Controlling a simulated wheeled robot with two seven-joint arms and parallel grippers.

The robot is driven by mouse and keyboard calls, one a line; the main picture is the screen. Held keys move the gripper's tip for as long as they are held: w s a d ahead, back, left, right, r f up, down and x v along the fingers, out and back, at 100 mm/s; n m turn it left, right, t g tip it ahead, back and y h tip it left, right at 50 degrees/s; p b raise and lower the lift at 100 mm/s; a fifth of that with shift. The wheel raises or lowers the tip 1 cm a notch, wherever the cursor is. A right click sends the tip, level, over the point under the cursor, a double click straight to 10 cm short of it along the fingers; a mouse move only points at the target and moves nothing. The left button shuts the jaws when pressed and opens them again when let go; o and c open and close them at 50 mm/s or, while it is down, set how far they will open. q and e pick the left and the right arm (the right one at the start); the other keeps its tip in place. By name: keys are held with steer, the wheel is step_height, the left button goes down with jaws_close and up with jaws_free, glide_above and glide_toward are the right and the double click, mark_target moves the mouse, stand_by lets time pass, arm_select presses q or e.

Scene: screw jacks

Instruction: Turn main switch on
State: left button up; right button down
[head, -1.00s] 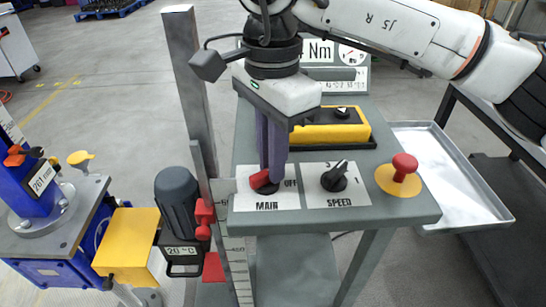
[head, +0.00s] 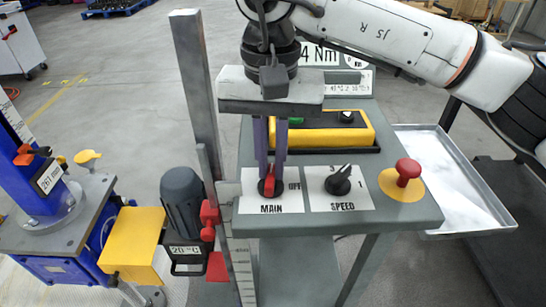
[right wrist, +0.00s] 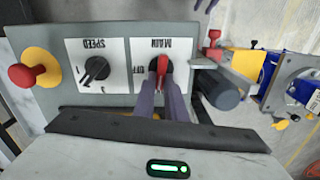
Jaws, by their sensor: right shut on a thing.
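The main switch (head: 269,188) is a red handle on a dark round base, on the white MAIN plate of the grey console. An OFF mark is just right of it. Its handle points roughly straight up and down the plate. My right gripper (head: 272,178) comes from above with its purple fingers shut on the red handle. In the right wrist view the handle (right wrist: 162,66) shows between the fingertips (right wrist: 158,82); part of it is hidden by the fingers.
A black speed knob (head: 339,182) and a red mushroom button (head: 407,171) on a yellow disc are right of the switch. A yellow box (head: 335,135) lies behind. A grey upright post (head: 195,90) and a dark motor (head: 183,200) stand close on the left.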

mark_target(270, 169)
steer(key=shift+a+r+n, duration=0.1)
steer(key=shift+n, duration=0.6)
steer(key=c, duration=1.8)
jaws_free()
step_height(270, 169, up, 10)
steer(key=shift+r, duration=0.15)
